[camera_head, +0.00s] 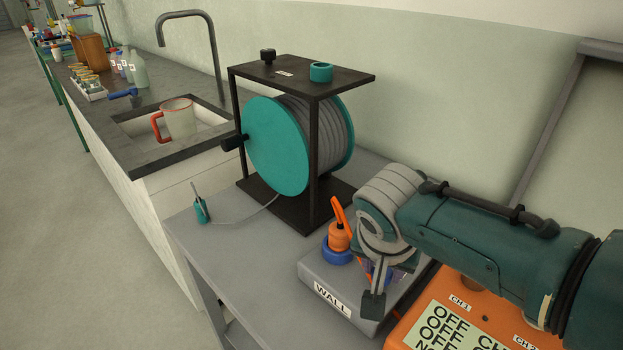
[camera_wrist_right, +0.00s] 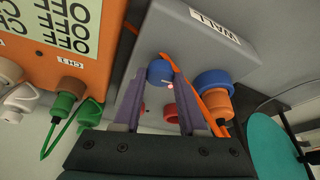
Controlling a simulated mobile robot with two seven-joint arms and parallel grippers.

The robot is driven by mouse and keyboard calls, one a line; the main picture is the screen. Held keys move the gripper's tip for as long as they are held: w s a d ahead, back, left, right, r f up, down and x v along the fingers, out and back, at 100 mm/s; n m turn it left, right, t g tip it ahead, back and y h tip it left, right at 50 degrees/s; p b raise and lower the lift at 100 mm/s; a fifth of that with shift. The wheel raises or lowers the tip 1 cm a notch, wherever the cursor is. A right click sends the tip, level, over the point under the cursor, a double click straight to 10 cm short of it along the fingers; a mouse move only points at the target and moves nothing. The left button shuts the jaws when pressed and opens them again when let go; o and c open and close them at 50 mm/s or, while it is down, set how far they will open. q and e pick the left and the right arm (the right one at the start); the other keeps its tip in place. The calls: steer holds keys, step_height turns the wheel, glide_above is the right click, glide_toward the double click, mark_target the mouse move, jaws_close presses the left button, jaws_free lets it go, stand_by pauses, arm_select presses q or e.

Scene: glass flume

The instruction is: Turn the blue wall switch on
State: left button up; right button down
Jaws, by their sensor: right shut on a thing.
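The grey wall box (camera_head: 312,268) with a "WALL" label sits on the grey bench; it also shows in the right wrist view (camera_wrist_right: 188,42). The blue wall switch (camera_wrist_right: 159,71) is a round blue knob on this box, with a small pale mark near its edge. My right gripper (camera_wrist_right: 160,82) has its two purple fingers shut on the knob, one on each side. In the head view my right gripper (camera_head: 378,282) is over the box and hides the knob. I cannot tell whether the switch is on or off. My left gripper is not in view.
An orange plug in a blue socket (camera_head: 337,254) stands on the box, close to my gripper. An orange unit (camera_head: 470,305) with an "OFF" display is beside it. A teal cable reel (camera_head: 277,146) in a black frame stands behind. The bench's front left is mostly clear.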

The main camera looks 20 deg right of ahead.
steer(key=shift+m, duration=0.7)
steer(key=shift+c, duration=2.3)
jaws_free()
steer(key=shift+a+r, duration=0.15)
steer(key=shift+r, duration=0.35)
steer(key=p+v, duration=0.4)
steer(key=v, duration=0.5)
steer(key=shift+a, duration=0.15)
steer(key=shift+f, duration=0.1)
